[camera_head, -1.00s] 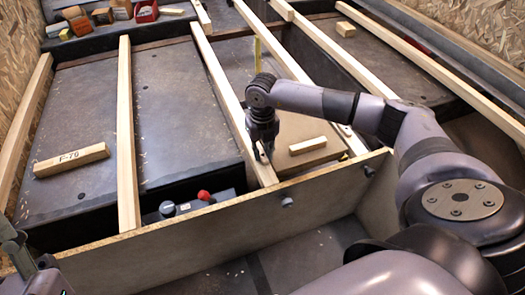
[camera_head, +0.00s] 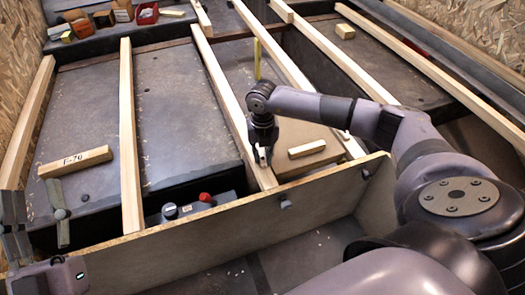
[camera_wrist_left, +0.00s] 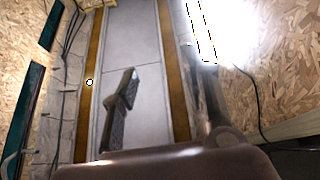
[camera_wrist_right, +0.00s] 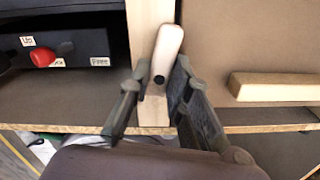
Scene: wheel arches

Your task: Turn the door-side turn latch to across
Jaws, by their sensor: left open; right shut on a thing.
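A pale wooden turn latch (camera_wrist_right: 167,48) with a dark pivot screw lies on the end of a wooden batten in the right wrist view. It points nearly along the batten, tilted slightly right. In the head view a small part of the latch (camera_head: 262,155) shows at the fingertips. My right gripper (camera_head: 262,158) is shut on the latch, with one finger on each side; its fingers also show in the right wrist view (camera_wrist_right: 158,92). My left gripper (camera_head: 36,212) is open and empty at the lower left; its spread fingers show in the left wrist view (camera_wrist_left: 165,100).
A front panel (camera_head: 225,222) with knobs runs just in front of the batten end. A dark box with a red knob (camera_head: 205,197) sits left of the right gripper. A loose wood block (camera_head: 307,148) lies to its right. The marked block (camera_head: 75,161) lies beyond the left gripper.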

